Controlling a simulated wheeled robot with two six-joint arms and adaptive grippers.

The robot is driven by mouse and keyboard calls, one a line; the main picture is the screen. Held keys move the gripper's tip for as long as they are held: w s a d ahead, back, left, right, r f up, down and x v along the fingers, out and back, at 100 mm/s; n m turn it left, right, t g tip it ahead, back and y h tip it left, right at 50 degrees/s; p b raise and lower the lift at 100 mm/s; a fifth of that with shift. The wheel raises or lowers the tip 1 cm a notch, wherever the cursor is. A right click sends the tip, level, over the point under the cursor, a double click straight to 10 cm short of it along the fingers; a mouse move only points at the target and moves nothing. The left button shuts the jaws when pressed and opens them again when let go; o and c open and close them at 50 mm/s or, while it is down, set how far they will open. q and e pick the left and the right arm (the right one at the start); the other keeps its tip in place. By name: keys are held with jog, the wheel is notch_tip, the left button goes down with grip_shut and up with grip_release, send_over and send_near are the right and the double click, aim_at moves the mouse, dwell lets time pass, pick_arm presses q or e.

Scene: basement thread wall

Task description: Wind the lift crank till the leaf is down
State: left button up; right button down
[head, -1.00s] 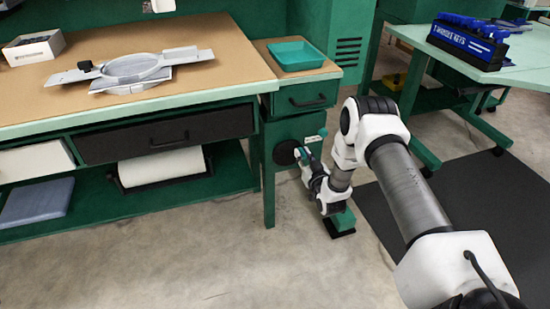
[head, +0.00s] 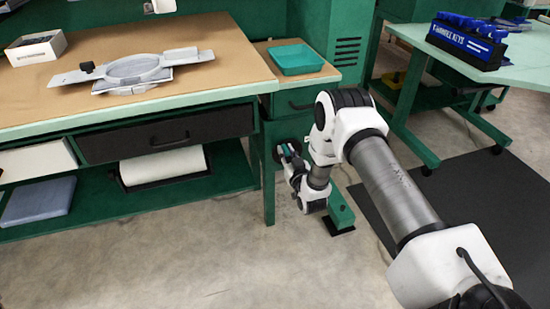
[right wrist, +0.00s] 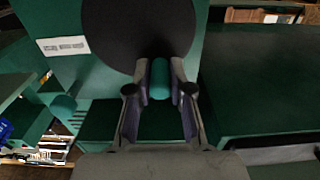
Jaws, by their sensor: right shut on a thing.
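The lift crank's round black disc (head: 279,150) is on the green panel below the small drawer, partly hidden by my arm. It fills the top of the right wrist view (right wrist: 137,25). My right gripper (head: 288,154) is at the disc. In the right wrist view my gripper (right wrist: 160,88) is shut on the green crank handle (right wrist: 159,79), with one finger on each side of it. The leaf cannot be told apart surely; a small tan-topped surface (head: 327,78) beside the bench looks level. My left gripper is not in view.
A teal tray (head: 296,60) lies on the small surface. The bench (head: 215,85) carries a grey ring-shaped fixture (head: 135,72). A green foot (head: 340,215) stands on the floor by my wrist. A table (head: 520,65) with a blue key rack (head: 467,42) is at right.

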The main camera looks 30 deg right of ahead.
aim_at(278, 158)
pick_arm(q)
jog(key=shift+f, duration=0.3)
pick_arm(e)
jog(key=shift+w+a+f, duration=0.15)
jog(key=shift+a+f, duration=0.45)
jog(key=f+b, duration=0.3)
jog(key=f, duration=0.1)
jog(key=shift+w+a, duration=0.1)
jog(key=shift+a, duration=0.25)
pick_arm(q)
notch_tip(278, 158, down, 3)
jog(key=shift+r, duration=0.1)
pick_arm(e)
jog(key=shift+d+r, duration=0.1)
jog(key=c, duration=1)
grip_release()
jog(key=shift+d, duration=0.1)
jog(key=shift+c, duration=0.2)
jog(key=shift+r, duration=0.15)
